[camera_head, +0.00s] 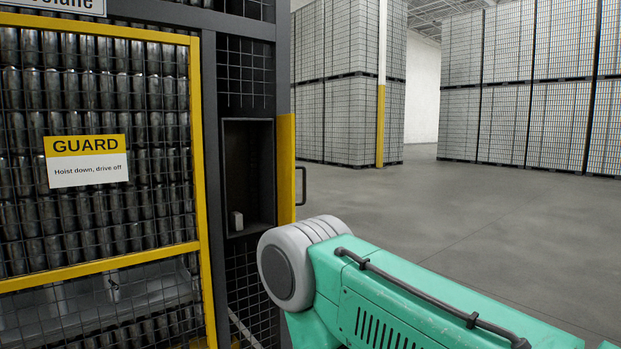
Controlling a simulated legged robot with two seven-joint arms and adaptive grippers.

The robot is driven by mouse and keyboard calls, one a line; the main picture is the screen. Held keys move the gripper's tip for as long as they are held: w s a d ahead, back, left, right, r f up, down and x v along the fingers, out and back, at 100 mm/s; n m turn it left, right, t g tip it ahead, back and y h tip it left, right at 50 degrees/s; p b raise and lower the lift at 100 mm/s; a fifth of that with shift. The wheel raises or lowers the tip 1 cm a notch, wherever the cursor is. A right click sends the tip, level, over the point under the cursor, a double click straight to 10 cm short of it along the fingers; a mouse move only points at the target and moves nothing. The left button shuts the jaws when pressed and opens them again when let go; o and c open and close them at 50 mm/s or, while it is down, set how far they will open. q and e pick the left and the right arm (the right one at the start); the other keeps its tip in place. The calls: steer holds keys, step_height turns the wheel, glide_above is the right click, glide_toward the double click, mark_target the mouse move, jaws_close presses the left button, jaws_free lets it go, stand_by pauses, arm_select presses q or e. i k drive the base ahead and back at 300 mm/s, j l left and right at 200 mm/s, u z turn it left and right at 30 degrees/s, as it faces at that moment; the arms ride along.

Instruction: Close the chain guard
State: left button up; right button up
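A yellow panel (286,168) stands at the right side of a dark upright recess (248,185) in the machine's frame. It is seen at a steep angle, with a dark handle (302,186) on its right, and the recess is uncovered. It looks like a small guard door standing open. A yellow-framed mesh guard (199,150) fills the left, in front of stacked cans; its sign (86,161) reads "GUARD Hoist down, drive off". My green and grey right arm crosses the lower right, its elbow below the panel. Neither gripper is in view.
Grey floor (480,215) is open to the right. Tall pallet stacks of cans (535,85) stand at the back, with a yellow-and-white post (381,120) before the left stacks.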

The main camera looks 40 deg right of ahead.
mark_target(285, 123)
steer(key=l, duration=2.9)
